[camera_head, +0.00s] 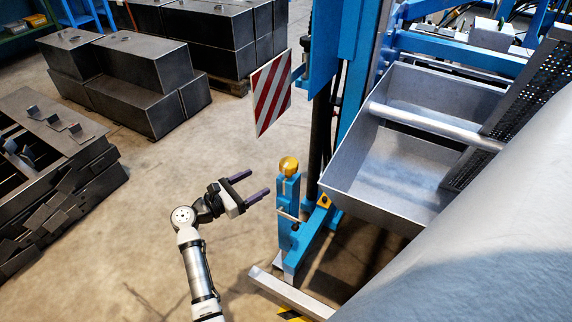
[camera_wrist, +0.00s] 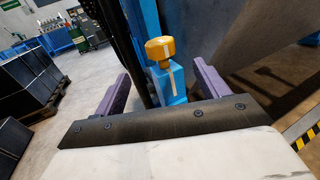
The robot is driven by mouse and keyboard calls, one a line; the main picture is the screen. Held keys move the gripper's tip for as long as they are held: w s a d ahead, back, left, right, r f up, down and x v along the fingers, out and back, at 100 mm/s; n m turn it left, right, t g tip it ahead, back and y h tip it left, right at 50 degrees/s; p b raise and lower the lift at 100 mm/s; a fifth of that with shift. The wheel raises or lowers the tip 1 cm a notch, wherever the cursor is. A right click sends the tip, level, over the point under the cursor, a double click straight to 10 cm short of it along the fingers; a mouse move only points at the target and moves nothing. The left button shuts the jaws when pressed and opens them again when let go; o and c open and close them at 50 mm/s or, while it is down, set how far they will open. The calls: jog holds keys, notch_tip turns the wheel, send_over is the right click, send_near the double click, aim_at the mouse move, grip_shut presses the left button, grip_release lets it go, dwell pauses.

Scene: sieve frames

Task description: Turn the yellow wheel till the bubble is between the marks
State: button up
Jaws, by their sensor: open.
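The yellow wheel (camera_head: 289,166) sits on top of a blue post (camera_head: 288,190) beside the blue machine frame. In the wrist view the yellow wheel (camera_wrist: 160,48) stands ahead, between the lines of my two purple fingers, with a pale upright strip on the post below it. My gripper (camera_head: 257,183) is open and empty, to the left of the post and apart from the wheel. In the wrist view my gripper (camera_wrist: 162,88) shows both fingers spread. A short pale rod (camera_head: 288,215) crosses the post lower down. I cannot make out a bubble or marks in either view.
A grey metal trough (camera_head: 345,180) and a large grey drum (camera_head: 480,240) stand to the right. A red-and-white striped board (camera_head: 271,92) hangs above and behind the wheel. Dark metal boxes (camera_head: 125,85) and a stack of dark parts (camera_head: 55,180) stand left. The floor between is clear.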

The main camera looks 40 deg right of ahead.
aim_at(288, 171)
jog(key=d+p, duration=0.1)
jog(key=d, duration=1.2)
jog(key=shift+d+p, duration=0.25)
jog(key=shift+p, duration=0.1)
jog(key=c, duration=0.9)
jog(key=shift+c, duration=0.2)
jog(key=shift+n+t+p, duration=0.3)
jog(key=shift+t+p, duration=0.05)
jog(key=shift+t, duration=0.15)
jog(key=n+t+p, duration=0.1)
jog(key=n+t, duration=0.1)
jog(key=shift+s+r+t+p, duration=0.1)
jog(key=shift+r+t+p, duration=0.05)
jog(key=shift+t+p, duration=0.25)
jog(key=n+t+y+p, duration=0.2)
jog(key=n+t+p, duration=0.1)
jog(key=t, duration=0.2)
jog(key=shift+n+t+y+p, duration=1)
jog(key=shift+n+t+y, duration=0.35)
jog(key=shift+t, duration=0.25)
jog(key=shift+n+t+y+p, duration=0.4)
jog(key=shift+n+t+y, duration=0.15)
jog(key=shift+t, duration=0.05)
